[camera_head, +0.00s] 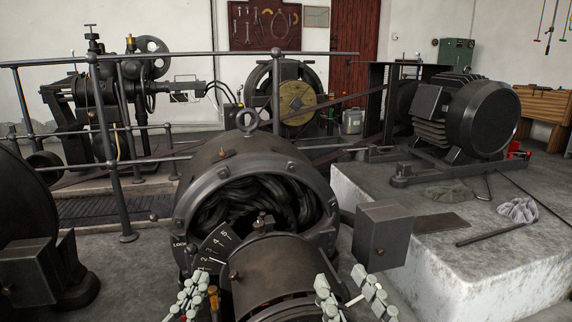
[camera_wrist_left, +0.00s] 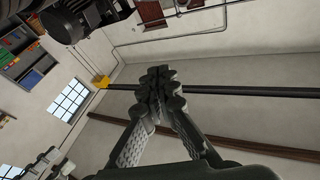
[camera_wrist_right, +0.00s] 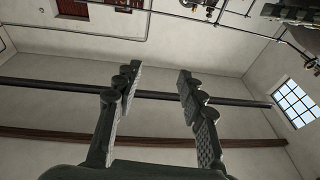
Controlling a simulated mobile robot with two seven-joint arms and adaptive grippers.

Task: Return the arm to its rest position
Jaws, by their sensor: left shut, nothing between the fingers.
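My left gripper (camera_head: 191,292) shows at the bottom of the head view, in front of the dynamo's lower left side. In the left wrist view (camera_wrist_left: 160,84) its fingertips meet, with nothing between them. My right gripper (camera_head: 349,288) shows at the bottom, right of the dynamo's front cylinder. In the right wrist view (camera_wrist_right: 156,80) its fingers stand apart with nothing between them. Both wrist views look toward wall and ceiling, and neither gripper visibly touches anything. The big dark dynamo (camera_head: 240,165) has a scale marked with numbers and "LOCK" on its front.
A grey box (camera_head: 383,234) sticks out right of the dynamo. A concrete plinth (camera_head: 470,262) carries a dark motor (camera_head: 482,115), with rags and a rod on top. A metal railing (camera_head: 108,150) runs behind on the left. Another dark machine (camera_head: 25,225) stands at the left edge.

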